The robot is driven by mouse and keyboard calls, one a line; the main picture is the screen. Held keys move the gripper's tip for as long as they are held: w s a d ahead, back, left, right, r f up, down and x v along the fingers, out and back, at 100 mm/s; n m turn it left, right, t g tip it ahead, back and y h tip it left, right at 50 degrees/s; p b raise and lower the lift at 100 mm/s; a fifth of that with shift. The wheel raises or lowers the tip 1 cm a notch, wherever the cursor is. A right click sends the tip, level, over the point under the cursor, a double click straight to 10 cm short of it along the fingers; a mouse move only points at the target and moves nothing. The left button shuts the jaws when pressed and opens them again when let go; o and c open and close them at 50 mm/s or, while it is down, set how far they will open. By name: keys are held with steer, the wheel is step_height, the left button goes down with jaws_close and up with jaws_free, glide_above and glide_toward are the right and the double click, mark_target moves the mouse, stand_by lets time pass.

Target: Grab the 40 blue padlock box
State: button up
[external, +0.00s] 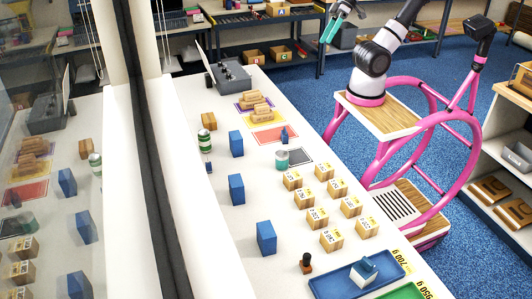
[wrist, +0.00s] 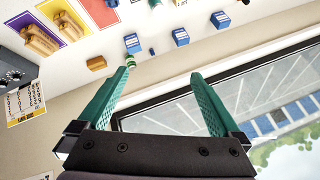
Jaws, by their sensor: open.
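Three blue boxes stand in a row along the window side of the white table: a far one (external: 236,143), a middle one (external: 236,189) and a near one (external: 266,238). Three blue boxes with pale labels also show near the top of the wrist view, at left (wrist: 132,44), middle (wrist: 180,38) and right (wrist: 222,20). The labels are too small to read, so I cannot tell which is the 40 padlock box. My gripper (wrist: 158,75) is open and empty. In the external view my gripper (external: 336,27) is raised at the top, well away from the boxes.
Several numbered wooden blocks (external: 317,217) stand right of the boxes. A green-and-white can (external: 205,142) and a wooden block (external: 208,121) are near the far box. A stamp (external: 306,263) and blue tray (external: 326,286) are at the near end. A window borders the table.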

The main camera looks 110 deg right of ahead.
steer(key=w+d+f+t+h, duration=0.15)
steer(key=w+f, duration=0.25)
steer(key=w, duration=0.4)
steer(key=w+d+f+t, duration=0.1)
steer(key=w+d+f, duration=0.1)
steer(key=w+f, duration=0.5)
steer(key=w+d+f+t+h, duration=0.1)
steer(key=w+d+f, duration=0.1)
steer(key=w, duration=0.8)
steer(key=w+d+f+n, duration=0.1)
steer(key=w+f+n, duration=0.1)
steer(key=w+f, duration=0.45)
steer(key=n+t, duration=0.2)
steer(key=t, duration=0.1)
glide_toward(231, 143)
step_height(231, 143, up, 6)
steer(key=w, duration=0.3)
steer(key=f, duration=0.7)
steer(key=shift+s+d+f, duration=0.1)
steer(key=shift+d+f, duration=0.1)
steer(key=shift+w+f, duration=0.1)
steer(key=shift+w, duration=0.55)
steer(key=shift+x, duration=3.15)
